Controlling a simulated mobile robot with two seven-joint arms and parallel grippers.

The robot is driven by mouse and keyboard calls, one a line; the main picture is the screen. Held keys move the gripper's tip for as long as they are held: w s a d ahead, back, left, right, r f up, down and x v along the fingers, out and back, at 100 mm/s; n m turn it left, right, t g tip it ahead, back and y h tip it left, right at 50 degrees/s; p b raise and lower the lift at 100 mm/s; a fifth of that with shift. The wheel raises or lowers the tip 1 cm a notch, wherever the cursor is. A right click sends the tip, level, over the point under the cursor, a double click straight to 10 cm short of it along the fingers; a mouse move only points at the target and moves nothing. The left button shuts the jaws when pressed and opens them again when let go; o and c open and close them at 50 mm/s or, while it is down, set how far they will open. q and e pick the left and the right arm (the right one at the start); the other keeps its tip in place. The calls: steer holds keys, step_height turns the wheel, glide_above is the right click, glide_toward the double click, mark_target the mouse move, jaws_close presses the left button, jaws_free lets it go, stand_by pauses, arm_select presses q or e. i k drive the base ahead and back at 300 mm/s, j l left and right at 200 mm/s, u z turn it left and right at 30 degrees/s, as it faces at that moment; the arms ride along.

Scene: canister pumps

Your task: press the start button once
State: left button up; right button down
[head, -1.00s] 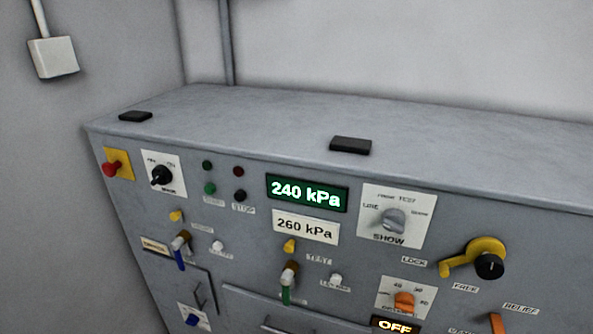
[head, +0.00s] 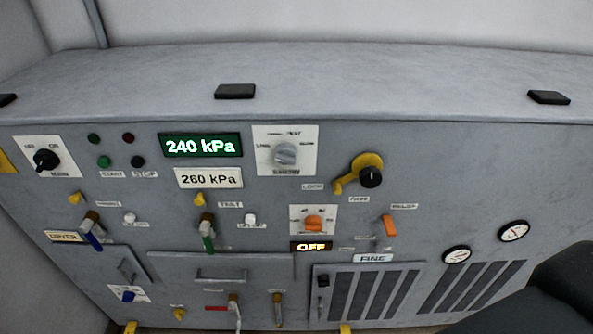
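The start button (head: 103,161) is a small green round button on the upper left of the grey panel, with a START label just below and to its right. The black stop button (head: 138,162) sits to its right. A dark green lamp (head: 93,138) and a dark red lamp (head: 128,138) are above them. Neither of my grippers is in view. A dark shape, perhaps part of my arm, fills the lower right corner.
The green display (head: 200,146) reads 240 kPa above a 260 kPa plate (head: 208,178). The black main switch (head: 46,160) is left of the start button.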

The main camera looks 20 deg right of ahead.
mark_target(103, 161)
steer(key=k+l, duration=0.15)
steer(key=l, duration=0.2)
steer(key=k+l, duration=0.15)
steer(key=l, duration=0.15)
steer(key=k+l+z, duration=0.1)
steer(key=l, duration=0.25)
steer(key=k+l, duration=0.2)
steer(key=l, duration=0.15)
